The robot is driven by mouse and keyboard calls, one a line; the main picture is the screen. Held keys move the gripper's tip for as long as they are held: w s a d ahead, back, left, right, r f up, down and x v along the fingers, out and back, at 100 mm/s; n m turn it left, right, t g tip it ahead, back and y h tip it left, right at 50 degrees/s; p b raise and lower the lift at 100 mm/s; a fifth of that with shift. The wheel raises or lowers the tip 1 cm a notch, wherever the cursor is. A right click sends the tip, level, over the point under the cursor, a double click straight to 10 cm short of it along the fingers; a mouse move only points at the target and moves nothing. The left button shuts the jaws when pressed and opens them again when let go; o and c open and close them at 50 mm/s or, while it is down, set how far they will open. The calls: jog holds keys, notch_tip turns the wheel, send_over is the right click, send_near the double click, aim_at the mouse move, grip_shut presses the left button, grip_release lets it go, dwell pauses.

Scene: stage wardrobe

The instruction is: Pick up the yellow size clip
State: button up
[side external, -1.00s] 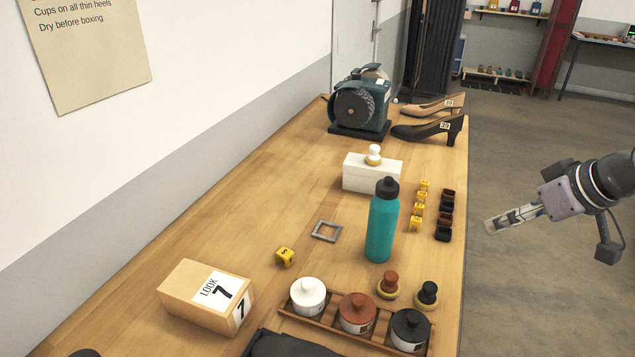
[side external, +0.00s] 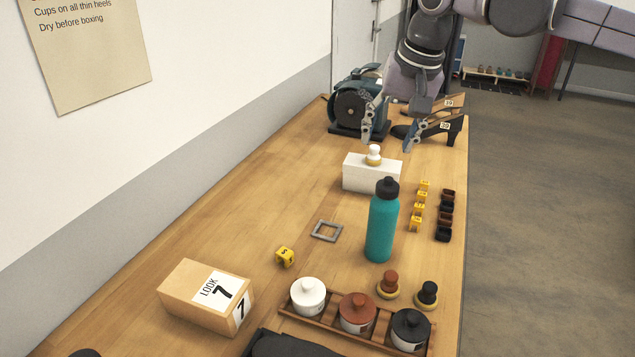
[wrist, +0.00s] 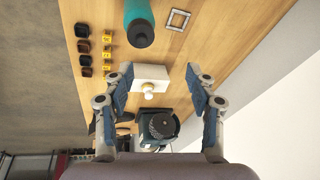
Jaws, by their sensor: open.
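A yellow size clip (side external: 285,256), a small block with a dark mark, lies alone on the table between the box marked 7 and a grey square frame. Several similar yellow pieces (side external: 419,207) stand in a row right of the teal bottle; they also show in the wrist view (wrist: 106,50). My gripper (side external: 389,133) is open and empty, above the far part of the table near the white block. In the wrist view its fingers (wrist: 158,80) stand wide apart on either side of that block. The lone clip is not visible there.
The teal bottle (side external: 382,222) stands tall mid-table. The white block (side external: 371,175) carries a white-knobbed piece. The grey frame (side external: 327,231), box (side external: 207,296) and jar tray (side external: 333,323) surround the lone clip. A grinder (side external: 357,108) and shoes are behind. Bare table lies left of the frame.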

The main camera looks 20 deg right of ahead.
jog(key=w+a+f+m+g, duration=0.1)
jog(key=w+a+f, duration=0.15)
jog(key=a, duration=0.35)
jog(key=w+a+f+m+g, duration=0.1)
jog(key=w+a+f+m, duration=0.15)
jog(key=a, duration=0.25)
jog(key=m+h, duration=0.2)
send_near(284, 252)
jog(key=shift+g, duration=0.3)
jog(key=shift+w+d+f, duration=0.2)
jog(key=shift+f, duration=1.25)
jog(key=shift+w+d+f, duration=0.15)
jog(key=shift+d+f, duration=0.1)
jog(key=shift+f, duration=1.2)
jog(key=shift+w+d+f, duration=0.2)
jog(key=shift+f, duration=1.25)
jog(key=c, duration=0.8)
